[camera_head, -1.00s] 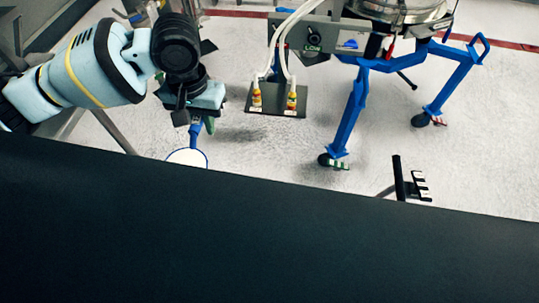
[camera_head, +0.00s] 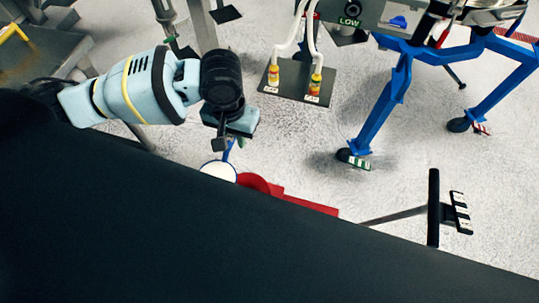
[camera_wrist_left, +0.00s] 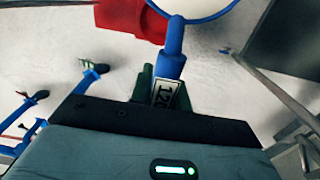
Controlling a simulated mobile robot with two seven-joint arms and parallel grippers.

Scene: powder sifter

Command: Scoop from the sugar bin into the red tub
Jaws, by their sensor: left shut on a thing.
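My left gripper (camera_head: 229,146) points down and is shut on the blue handle of a scoop (camera_head: 219,171). The scoop has a round blue rim and a white inside; I cannot tell whether the white is sugar. In the left wrist view the scoop (camera_wrist_left: 172,62) runs up from between the dark green fingers (camera_wrist_left: 162,85), with a "120" label by the handle. A red round thing, likely the red tub (camera_head: 253,182), shows just right of the scoop, partly hidden by the dark edge in front. It also shows in the left wrist view (camera_wrist_left: 125,22). I see no sugar bin. My right gripper is out of view.
A flat red piece (camera_head: 302,203) lies right of the tub. A blue-legged machine (camera_head: 385,110) stands at the right, and a black plate with yellow-red fittings (camera_head: 296,88) hangs left of it. A black-footed stand (camera_head: 433,205) is at lower right. Pale floor lies between.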

